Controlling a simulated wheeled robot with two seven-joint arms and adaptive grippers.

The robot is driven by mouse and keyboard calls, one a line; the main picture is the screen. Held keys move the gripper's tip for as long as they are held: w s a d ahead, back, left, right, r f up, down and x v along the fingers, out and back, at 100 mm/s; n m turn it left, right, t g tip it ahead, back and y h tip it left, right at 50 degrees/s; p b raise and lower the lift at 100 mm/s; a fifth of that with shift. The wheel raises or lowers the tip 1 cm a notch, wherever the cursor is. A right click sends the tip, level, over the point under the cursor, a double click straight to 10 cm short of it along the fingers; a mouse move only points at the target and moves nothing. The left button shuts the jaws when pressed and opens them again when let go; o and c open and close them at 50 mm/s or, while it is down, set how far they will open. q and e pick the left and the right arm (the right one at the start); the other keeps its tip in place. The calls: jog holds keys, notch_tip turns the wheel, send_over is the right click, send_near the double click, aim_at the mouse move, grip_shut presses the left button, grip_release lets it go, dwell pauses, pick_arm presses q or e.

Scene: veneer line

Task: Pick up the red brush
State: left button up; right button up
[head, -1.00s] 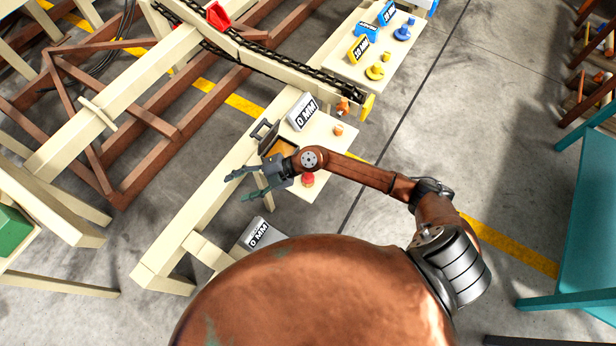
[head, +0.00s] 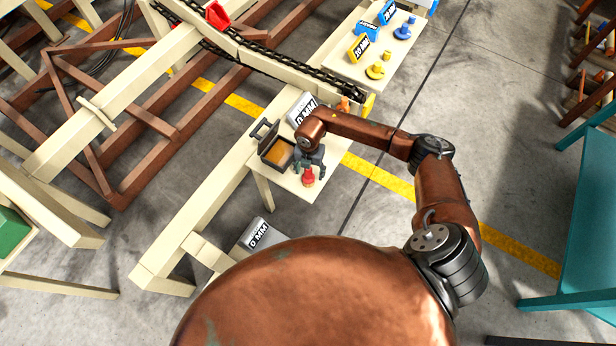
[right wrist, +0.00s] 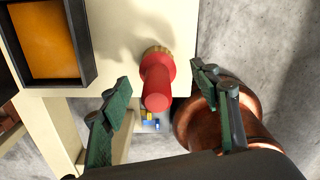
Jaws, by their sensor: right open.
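The red brush (head: 308,178) stands on a small cream table near its front edge in the head view. In the right wrist view the red brush (right wrist: 157,80) shows its red handle toward me and tan bristles at its far end. My right gripper (head: 310,170) is over the table at the brush. Its green-tipped fingers (right wrist: 160,95) are open, one on each side of the brush, with gaps on both sides. My left gripper is not in view.
An open dark case (head: 273,148) with an orange inside lies on the table left of the brush. A grey-white "0 MM" sign (head: 303,108) stands behind. My base fills the lower middle. Grey floor (head: 390,220) lies open to the right.

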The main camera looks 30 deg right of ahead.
aim_at(308, 176)
notch_tip(308, 176, down, 4)
jog(key=shift+w+a+r+b, duration=0.1)
jog(key=shift+a+b, duration=0.05)
jog(key=shift+b, duration=0.25)
jog(key=shift+c, duration=0.3)
jog(key=c, duration=1.2)
jog(key=shift+r, duration=0.1)
jog(key=shift+r, duration=0.65)
jog(key=s+a+r+p, duration=0.1)
jog(key=a+r, duration=0.3)
jog(key=s+a+r+p, duration=0.1)
jog(key=a+r, duration=0.2)
jog(key=a, duration=0.2)
jog(key=s+a+r+p, duration=0.1)
jog(key=s+a+r, duration=0.1)
jog(key=a+r, duration=0.2)
jog(key=shift+s+a+r+p, duration=0.1)
jog(key=shift+a+r+p, duration=0.15)
jog(key=shift+r+p, duration=0.05)
